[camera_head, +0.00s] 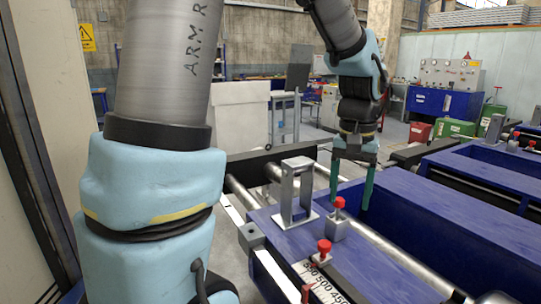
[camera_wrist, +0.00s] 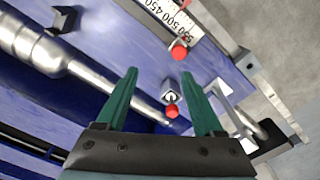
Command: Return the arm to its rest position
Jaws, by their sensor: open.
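My gripper (camera_head: 351,186) hangs pointing down above the blue runout table (camera_head: 385,262), its two green fingers apart with nothing between them. In the wrist view my gripper (camera_wrist: 172,96) is open too. A small grey block with a red knob (camera_head: 338,222) stands on the table below and in front of the fingers. In the wrist view this red-knobbed block (camera_wrist: 171,99) shows between and beyond the fingertips. My arm reaches up out of the top of the head view, and large parts of it cover the left side.
A grey metal bracket (camera_head: 295,190) stands on the table left of my gripper. A second red knob (camera_head: 324,246) sits by the printed scale (camera_head: 322,283). Blue cabinets (camera_head: 443,104) and green boxes (camera_head: 457,128) stand farther back.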

